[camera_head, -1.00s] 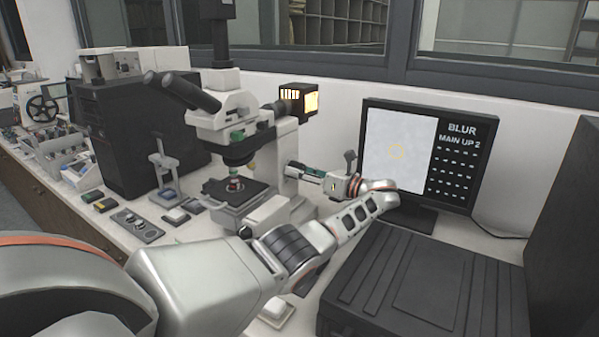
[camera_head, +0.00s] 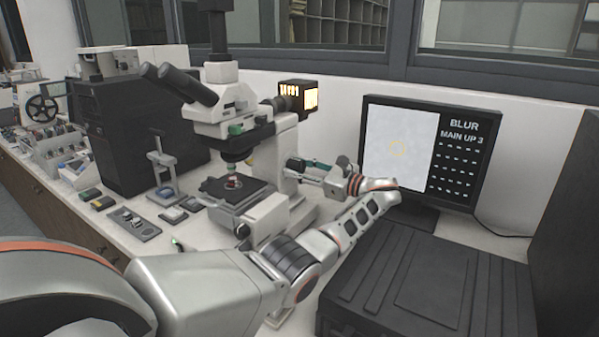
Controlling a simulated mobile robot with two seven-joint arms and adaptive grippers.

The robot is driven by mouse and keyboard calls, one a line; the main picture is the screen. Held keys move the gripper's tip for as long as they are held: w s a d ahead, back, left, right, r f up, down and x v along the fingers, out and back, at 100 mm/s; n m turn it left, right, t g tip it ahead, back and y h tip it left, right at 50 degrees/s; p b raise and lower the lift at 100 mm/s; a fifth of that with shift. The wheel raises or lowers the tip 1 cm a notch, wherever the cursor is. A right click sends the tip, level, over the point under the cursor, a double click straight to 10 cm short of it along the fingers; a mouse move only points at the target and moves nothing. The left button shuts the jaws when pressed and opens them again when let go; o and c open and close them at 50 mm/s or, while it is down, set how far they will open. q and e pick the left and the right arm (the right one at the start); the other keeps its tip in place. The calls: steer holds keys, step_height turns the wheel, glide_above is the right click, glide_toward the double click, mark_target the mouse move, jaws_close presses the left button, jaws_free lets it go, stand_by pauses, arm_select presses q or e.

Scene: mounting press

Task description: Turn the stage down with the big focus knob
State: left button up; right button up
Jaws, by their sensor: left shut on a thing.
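The microscope (camera_head: 235,115) stands upright on the bench, with its black stage (camera_head: 240,196) under a green-banded objective (camera_head: 237,155). A small red-and-white sample sits on the stage. My left arm reaches across in front of the microscope. My left gripper (camera_head: 301,168) is at the right side of the microscope's stand, shut on the big focus knob, which its fingers mostly hide. The monitor (camera_head: 487,165) reads "BLUR" and "MAIN UP 3", with a pale picture and a faint yellow ring. My right gripper is not in view.
A black case (camera_head: 425,285) lies at the front right, close to my left forearm. A black cabinet (camera_head: 118,135) stands behind the microscope at left. Small control boxes (camera_head: 133,222) lie on the bench at left. A dark panel (camera_head: 575,200) closes off the right.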

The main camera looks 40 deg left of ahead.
arm_select(q)
steer(key=shift+n, duration=0.5)
steer(key=o, duration=1.1)
steer(key=w+d, duration=0.1)
steer(key=d, duration=1.1)
